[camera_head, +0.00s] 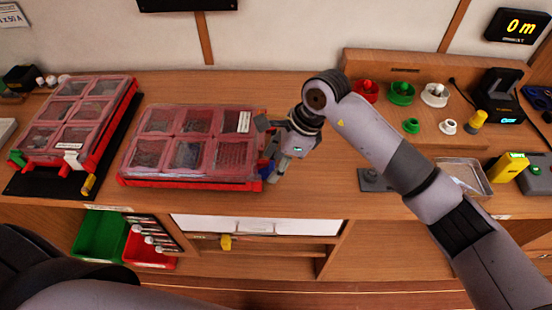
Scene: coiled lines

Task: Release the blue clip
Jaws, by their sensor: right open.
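The blue clip (266,169) is at the right end of the middle red box (190,185), low beside the gripper. It is small and partly hidden, so I cannot tell whether it is fastened. The box has a clear, reddish lid divided into several compartments, and the lid lies closed. My right gripper (269,150) is open at the box's right end, close to the blue clip. I cannot tell whether a finger touches the clip. My left arm shows only at the bottom left, and its gripper is out of view.
A similar box (107,133) with green, white and yellow clips stands at the left on a black mat. A wooden rack (385,124) with red, green and white reels is at the right. Drawers and bins are below.

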